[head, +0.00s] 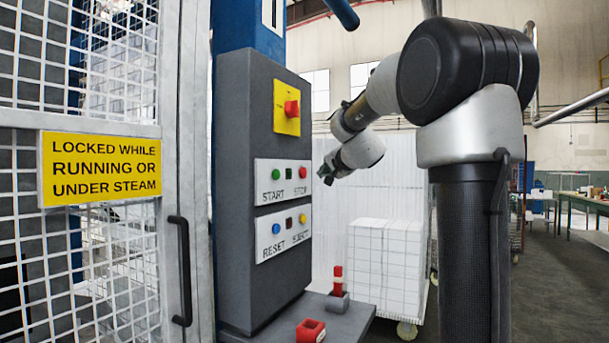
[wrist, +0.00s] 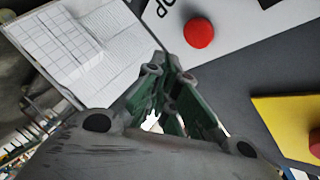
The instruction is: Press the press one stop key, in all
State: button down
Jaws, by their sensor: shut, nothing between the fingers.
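The grey control box (head: 232,190) also carries a green START key (head: 276,174), a blue RESET key (head: 276,229), a yellow EJECT key (head: 303,221) and a red switch on a yellow plate (head: 280,122). A mesh gate (head: 180,170) stands left. White blocks (head: 385,265) stand behind.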

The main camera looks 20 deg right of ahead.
jog(key=shift+s+d, duration=0.6)
jog(key=shift+s, duration=0.2)
jog(key=s+a+f+n+g+y, duration=0.2)
jog(key=s+a+f+n+g, duration=0.1)
jog(key=s+f, duration=0.3)
jog(key=s+a+f+n+g+y, duration=0.1)
jog(key=s+a+f+n+g, duration=0.2)
jog(key=f, duration=0.5)
jog(key=s+a+f+n+g, duration=0.1)
jog(key=s+f+n, duration=0.1)
jog(key=s, duration=0.8)
jog(key=s+a+f+n+g, duration=0.2)
jog(key=s+f, duration=0.3)
jog(key=s, duration=0.5)
jog(key=s+a+f+n+g+h, duration=0.1)
jog(key=s+a+f+n+g, duration=0.1)
jog(key=s, duration=0.8)
jog(key=shift+a+f+n, duration=0.25)
jog(key=shift+f+n, duration=0.25)
jog(key=shift+f, duration=0.4)
